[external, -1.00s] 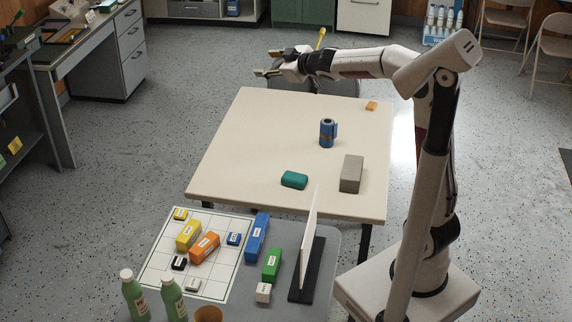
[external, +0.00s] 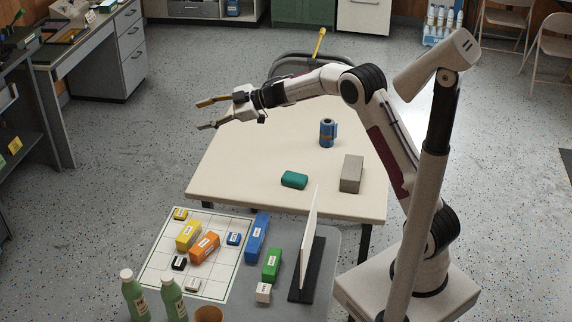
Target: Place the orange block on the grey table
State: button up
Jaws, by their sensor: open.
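An orange block (external: 204,247) with a white label lies on a white grid sheet (external: 160,272) on the grey table (external: 240,306) in the foreground. A smaller orange piece at the far right corner of the cream table (external: 260,165) showed earlier; my arm now covers that spot. My gripper (external: 203,115) is open and empty, in the air near the cream table's far left edge, its fingers pointing left. It is well away from the orange block.
The cream table holds a blue cylinder (external: 327,133), a teal block (external: 294,180) and a grey-brown box (external: 351,174). An upright white panel (external: 309,238) stands on the grey table, beside green (external: 271,265) and blue blocks (external: 256,238). Green bottles (external: 135,298) stand front left.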

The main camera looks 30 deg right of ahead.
jog(key=s+a+f+n+g+y, duration=0.1)
jog(key=s+a+f+n+g, duration=0.15)
jog(key=f, duration=0.45)
jog(key=s+a+f+n+g+y, duration=0.1)
jog(key=s+a+f+g, duration=0.25)
jog(key=f, duration=0.35)
jog(key=n+g, duration=0.3)
jog(key=g, duration=0.5)
send_near(205, 241)
jog(key=shift+s+a+r+h, duration=0.1)
jog(key=shift+s+a+h, duration=0.05)
jog(key=shift+a+h, duration=0.2)
jog(key=shift+x, duration=1.3)
jog(key=shift+a, duration=0.1)
jog(key=shift+x, duration=2.5)
